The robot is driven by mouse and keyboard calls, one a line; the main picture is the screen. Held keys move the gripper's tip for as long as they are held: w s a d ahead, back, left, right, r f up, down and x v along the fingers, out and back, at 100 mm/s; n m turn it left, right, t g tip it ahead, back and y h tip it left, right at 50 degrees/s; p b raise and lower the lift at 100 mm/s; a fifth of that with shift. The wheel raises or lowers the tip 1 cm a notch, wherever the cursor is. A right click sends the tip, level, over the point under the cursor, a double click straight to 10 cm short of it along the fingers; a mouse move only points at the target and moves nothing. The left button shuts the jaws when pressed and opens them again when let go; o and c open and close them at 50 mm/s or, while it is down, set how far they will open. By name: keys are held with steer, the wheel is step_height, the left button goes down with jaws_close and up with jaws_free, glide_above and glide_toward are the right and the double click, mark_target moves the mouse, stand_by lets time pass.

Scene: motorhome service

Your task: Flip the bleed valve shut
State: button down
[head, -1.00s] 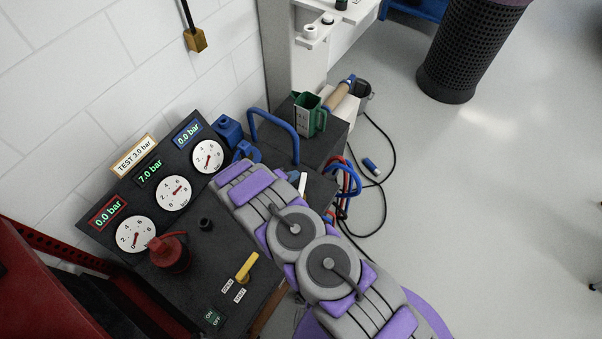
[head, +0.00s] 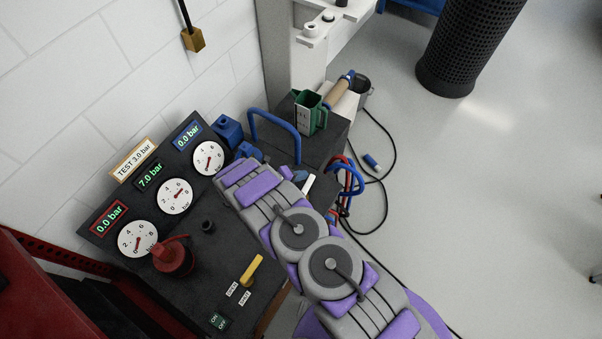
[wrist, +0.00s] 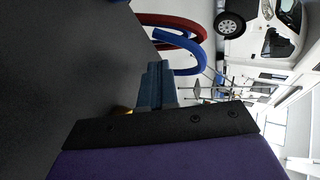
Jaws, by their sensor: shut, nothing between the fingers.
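A yellow lever (head: 252,269) on the dark test panel (head: 200,262) has OPEN and SHUT labels beside its lower end; I take it to be the bleed valve. Its handle slants up and right in the head view, and which label it matches is unclear. My arm stretches across the right of the panel, with its end hidden from the head view. In the wrist view, my gripper (wrist: 160,85) shows blue-grey fingers, shut with nothing between them. A small yellow patch (wrist: 122,110) shows behind the gripper, too little to identify.
Gauges and displays (head: 150,175) line the panel's back, reading 0.0, 7.0 and 0.0 bar. A red knob-like fitting (head: 173,256) stands on the panel. Blue and red hoses (wrist: 180,45) curve near my gripper. Floor is open on the right.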

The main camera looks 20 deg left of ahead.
steer(key=shift+d, duration=0.2)
steer(key=shift+a, duration=0.2)
steer(key=shift+d, duration=0.15)
steer(key=p+v, duration=0.3)
steer(key=v, duration=1.4)
